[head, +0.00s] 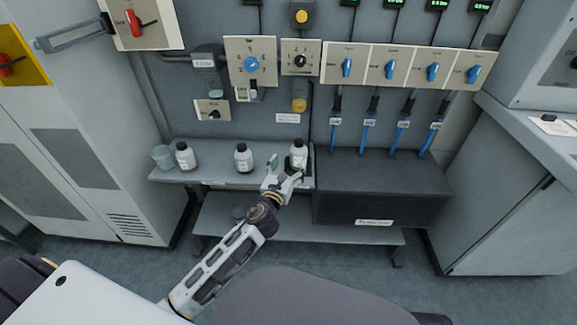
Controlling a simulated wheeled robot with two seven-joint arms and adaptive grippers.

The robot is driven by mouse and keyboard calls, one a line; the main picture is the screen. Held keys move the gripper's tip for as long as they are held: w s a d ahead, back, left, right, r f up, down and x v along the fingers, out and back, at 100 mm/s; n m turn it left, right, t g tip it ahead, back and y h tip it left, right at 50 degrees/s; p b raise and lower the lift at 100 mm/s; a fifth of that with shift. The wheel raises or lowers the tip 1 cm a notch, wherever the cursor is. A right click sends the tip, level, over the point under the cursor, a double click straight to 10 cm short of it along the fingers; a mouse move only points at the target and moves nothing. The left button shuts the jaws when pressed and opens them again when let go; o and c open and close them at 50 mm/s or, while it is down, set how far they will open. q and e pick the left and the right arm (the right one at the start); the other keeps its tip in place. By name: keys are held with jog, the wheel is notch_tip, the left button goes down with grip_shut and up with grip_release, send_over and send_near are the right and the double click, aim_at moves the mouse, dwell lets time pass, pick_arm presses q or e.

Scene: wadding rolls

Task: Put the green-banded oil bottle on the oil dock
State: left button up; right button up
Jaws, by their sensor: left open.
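Three pale bottles with dark caps stand upright on the grey shelf (215,176): a left bottle (185,156), a middle bottle (243,158) and a right bottle (299,153). Their bands and labels are too small to read, so I cannot tell which is green-banded. My left gripper (286,168) is open at the shelf's front right, with green fingertips apart. It is just in front of the right bottle and hides its lower part; I cannot tell whether they touch. I cannot make out which part is the oil dock. My right gripper is not in view.
A grey cup (162,157) stands at the shelf's left end. A dark box (385,188) with blue hoses above it adjoins the shelf on the right. A lower shelf (300,232) runs beneath. The wall panel has knobs (251,64) and a small amber cup (299,104).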

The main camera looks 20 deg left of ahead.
pick_arm(q)
jog(key=shift+f, duration=0.1)
jog(key=s+a+f+n+g+y, duration=0.2)
jog(key=s+f+n+g, duration=0.6)
jog(key=s+f+n, duration=0.8)
jog(key=s+d+f+n+g+h, duration=0.2)
jog(key=s+d+n+g, duration=0.1)
jog(key=s+n, duration=0.4)
jog(key=s+d+f+n+g+h, duration=0.2)
jog(key=s+d+n+g, duration=0.1)
jog(key=s+n, duration=0.4)
jog(key=n+g, duration=0.1)
jog(key=n, duration=0.2)
jog(key=shift+s+f, duration=0.2)
jog(key=shift+f, duration=0.05)
